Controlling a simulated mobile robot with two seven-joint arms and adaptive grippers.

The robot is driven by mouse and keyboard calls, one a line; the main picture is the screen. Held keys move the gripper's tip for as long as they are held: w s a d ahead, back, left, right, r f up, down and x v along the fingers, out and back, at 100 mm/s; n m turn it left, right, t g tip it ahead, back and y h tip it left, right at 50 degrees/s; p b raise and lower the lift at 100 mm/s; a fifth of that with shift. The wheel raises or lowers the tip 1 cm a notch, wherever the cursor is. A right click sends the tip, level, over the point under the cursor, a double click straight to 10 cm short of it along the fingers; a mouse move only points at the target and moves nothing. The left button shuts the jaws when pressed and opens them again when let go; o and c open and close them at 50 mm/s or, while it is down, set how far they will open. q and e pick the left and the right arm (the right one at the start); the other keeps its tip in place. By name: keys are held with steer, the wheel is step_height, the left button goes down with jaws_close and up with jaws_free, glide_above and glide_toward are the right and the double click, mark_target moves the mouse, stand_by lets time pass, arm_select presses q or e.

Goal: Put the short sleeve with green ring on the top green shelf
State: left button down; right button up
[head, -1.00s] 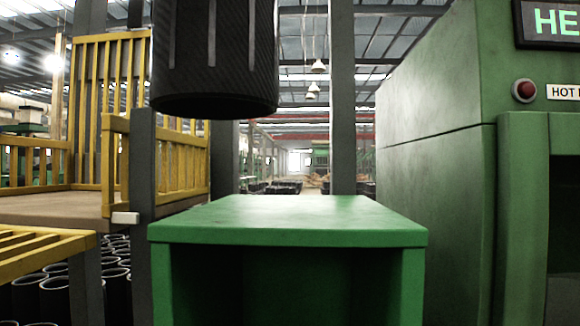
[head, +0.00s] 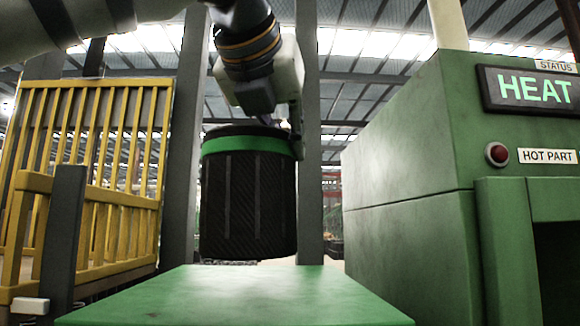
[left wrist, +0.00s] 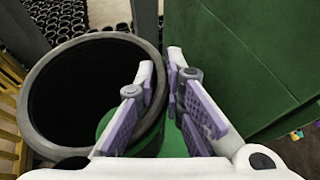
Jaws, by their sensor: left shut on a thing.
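The short black ribbed sleeve (head: 247,205) with a green ring (head: 225,145) near its top hangs upright in the head view. My left gripper (head: 291,135) is at the right side of its upper rim. In the left wrist view the fingers (left wrist: 163,78) are closed across the wall at the sleeve's rim (left wrist: 40,75), and its dark opening is to the left. The green shelf top (head: 240,297) is in front at the bottom of the head view. The sleeve's lower edge appears just above the shelf's back edge; I cannot tell the exact gap. My right gripper is out of view.
A green machine (head: 405,215) with a HEAT display (head: 535,90) and a red button (head: 497,153) stands close on the right. Yellow railings (head: 100,180) and grey posts (head: 183,150) stand left and behind. Several dark sleeves (left wrist: 65,15) lie below in the wrist view.

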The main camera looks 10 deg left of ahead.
mark_target(286, 155)
arm_select(q)
steer(key=shift+w+f, duration=0.2)
steer(key=shift+f, duration=0.75)
steer(key=shift+w+f, duration=0.15)
steer(key=shift+f, duration=0.75)
steer(key=shift+d+f, duration=0.1)
steer(key=c, duration=1.7)
jaws_free()
steer(key=shift+f, duration=0.1)
steer(key=shift+o, duration=0.2)
steer(key=shift+s+r, duration=0.1)
steer(key=shift+r, duration=0.1)
steer(key=v, duration=1.1)
steer(key=shift+s+r, duration=0.15)
steer(key=shift+s, duration=0.15)
